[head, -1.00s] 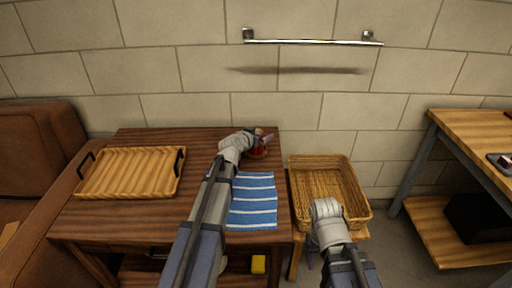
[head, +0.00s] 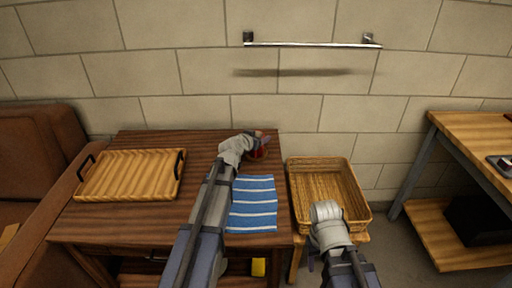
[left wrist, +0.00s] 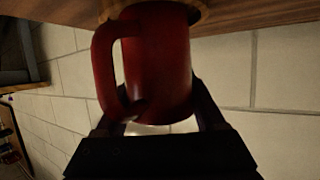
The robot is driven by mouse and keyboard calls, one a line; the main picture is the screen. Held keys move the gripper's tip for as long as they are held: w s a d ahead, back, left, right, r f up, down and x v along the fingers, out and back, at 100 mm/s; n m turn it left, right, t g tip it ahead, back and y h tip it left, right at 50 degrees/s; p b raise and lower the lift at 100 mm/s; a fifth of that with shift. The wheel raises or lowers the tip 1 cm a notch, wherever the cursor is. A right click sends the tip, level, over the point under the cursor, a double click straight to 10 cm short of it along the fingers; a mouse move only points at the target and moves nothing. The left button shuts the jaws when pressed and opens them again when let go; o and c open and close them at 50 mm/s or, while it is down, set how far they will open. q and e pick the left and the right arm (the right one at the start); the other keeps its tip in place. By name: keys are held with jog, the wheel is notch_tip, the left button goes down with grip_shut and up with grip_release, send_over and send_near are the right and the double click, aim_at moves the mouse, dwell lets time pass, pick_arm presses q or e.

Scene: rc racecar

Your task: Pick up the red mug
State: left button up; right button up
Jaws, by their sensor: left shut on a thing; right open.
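The red mug (left wrist: 160,65) fills the middle of the left wrist view, with its handle (left wrist: 105,70) toward the left. My left gripper (left wrist: 165,118) is shut on the mug, a dark finger on either side of it. In the head view the mug (head: 258,153) shows as a small red patch at the back right of the dark wooden table (head: 140,220), partly hidden by my left gripper (head: 262,143). I cannot tell whether the mug touches the surface beneath it. My right gripper (head: 314,262) is low, near the basket's front edge, its fingers mostly hidden by the arm.
A wooden tray (head: 130,176) with dark handles lies on the table's left. A blue striped cloth (head: 252,203) lies in front of the mug. An empty wicker basket (head: 325,178) stands right of the table. A metal rail (head: 312,44) is on the wall.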

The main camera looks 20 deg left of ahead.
pick_arm(q)
grip_shut()
notch_tip(320, 180, up, 10)
jog(key=p, duration=1)
